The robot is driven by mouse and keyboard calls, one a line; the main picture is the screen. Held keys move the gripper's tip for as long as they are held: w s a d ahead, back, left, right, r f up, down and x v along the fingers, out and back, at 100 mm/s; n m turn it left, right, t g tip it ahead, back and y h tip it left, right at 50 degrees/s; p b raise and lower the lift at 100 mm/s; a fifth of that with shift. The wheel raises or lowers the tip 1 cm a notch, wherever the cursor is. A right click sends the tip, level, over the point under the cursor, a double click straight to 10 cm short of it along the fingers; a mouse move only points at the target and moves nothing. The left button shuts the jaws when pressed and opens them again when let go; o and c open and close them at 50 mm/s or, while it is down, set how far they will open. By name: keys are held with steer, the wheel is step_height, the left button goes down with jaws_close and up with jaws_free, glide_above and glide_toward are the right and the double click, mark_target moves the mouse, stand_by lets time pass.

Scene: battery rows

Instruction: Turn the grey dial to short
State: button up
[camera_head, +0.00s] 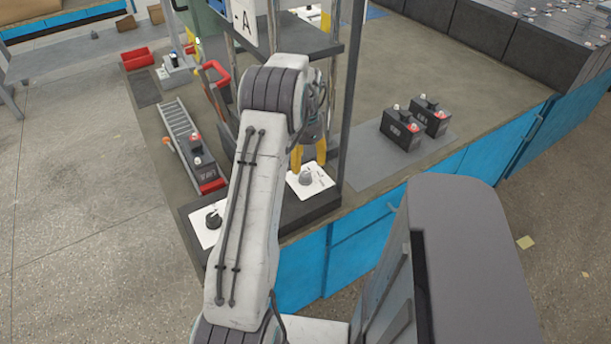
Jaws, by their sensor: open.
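A grey dial (306,178) sits on a white plate (322,186) with small dark markings, on the dark front ledge of the bench. The markings are too small to read. My gripper (308,164) has yellow fingers pointing down just above the grey dial. It is open, and nothing shows between the fingers. I cannot tell whether the fingertips touch the dial. A second, black dial (213,221) sits on another white plate (202,236) to the left, partly behind my arm.
Dark posts (352,90) and a shelf stand close around my gripper. A battery (202,159) rests on a roller track (178,123) at left. Two batteries (403,129) (430,116) stand on a grey mat (372,172) at right. Blue panels (302,272) front the bench.

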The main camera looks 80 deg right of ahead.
mark_target(306, 174)
steer(key=shift+d+f+m, duration=0.1)
steer(key=shift+d+m, duration=0.05)
steer(key=shift+m, duration=0.25)
steer(key=shift+f, duration=3.45)
jaws_close()
